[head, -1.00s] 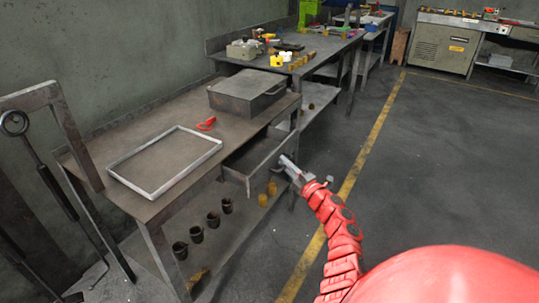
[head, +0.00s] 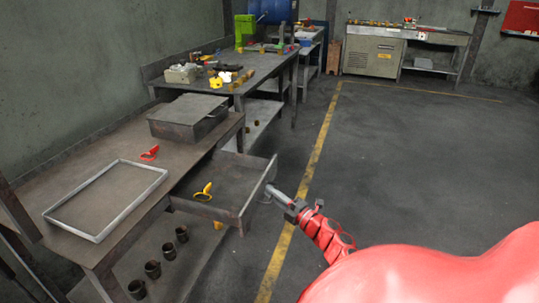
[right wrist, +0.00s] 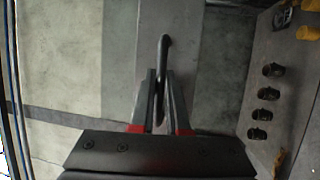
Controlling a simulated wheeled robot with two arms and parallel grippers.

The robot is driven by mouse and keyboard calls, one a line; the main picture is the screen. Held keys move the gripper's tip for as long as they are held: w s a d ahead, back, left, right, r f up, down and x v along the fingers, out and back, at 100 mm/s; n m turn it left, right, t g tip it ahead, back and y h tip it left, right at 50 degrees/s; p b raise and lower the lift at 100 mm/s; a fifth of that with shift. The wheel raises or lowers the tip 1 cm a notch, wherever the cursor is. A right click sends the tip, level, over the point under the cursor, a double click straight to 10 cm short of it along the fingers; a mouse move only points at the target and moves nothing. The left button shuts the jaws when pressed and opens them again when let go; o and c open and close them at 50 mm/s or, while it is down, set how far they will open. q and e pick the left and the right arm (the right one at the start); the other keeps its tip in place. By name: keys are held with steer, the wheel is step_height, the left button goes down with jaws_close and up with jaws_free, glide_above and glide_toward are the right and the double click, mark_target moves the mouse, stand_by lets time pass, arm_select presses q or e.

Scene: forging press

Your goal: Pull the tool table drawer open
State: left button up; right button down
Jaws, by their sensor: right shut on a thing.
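The tool table (head: 100,150) stands at the left in the head view. Its drawer (head: 232,172) is pulled well out to the right from under the tabletop. A yellow-handled tool (head: 204,192) lies inside the drawer. My right gripper (head: 272,189) is at the drawer's front panel. In the right wrist view its two fingers (right wrist: 160,105) are shut around the bar handle (right wrist: 164,55) on the panel. My left gripper is not in view.
On the tabletop are a grey metal box (head: 188,118), a red tool (head: 150,153) and an empty rectangular frame (head: 106,200). Several dark cups (head: 152,269) stand on the lower shelf. Floor to the right of the drawer is clear, with a yellow line (head: 300,205).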

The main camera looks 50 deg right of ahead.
steer(key=c, duration=1.2)
jaws_free()
steer(key=shift+d, duration=0.1)
steer(key=shift+s, duration=0.1)
steer(key=s+f, duration=0.1)
steer(key=s, duration=0.4)
steer(key=s+f, duration=0.1)
steer(key=s, duration=0.5)
steer(key=s+f, duration=0.1)
steer(key=s, duration=0.5)
steer(key=shift+p, duration=0.35)
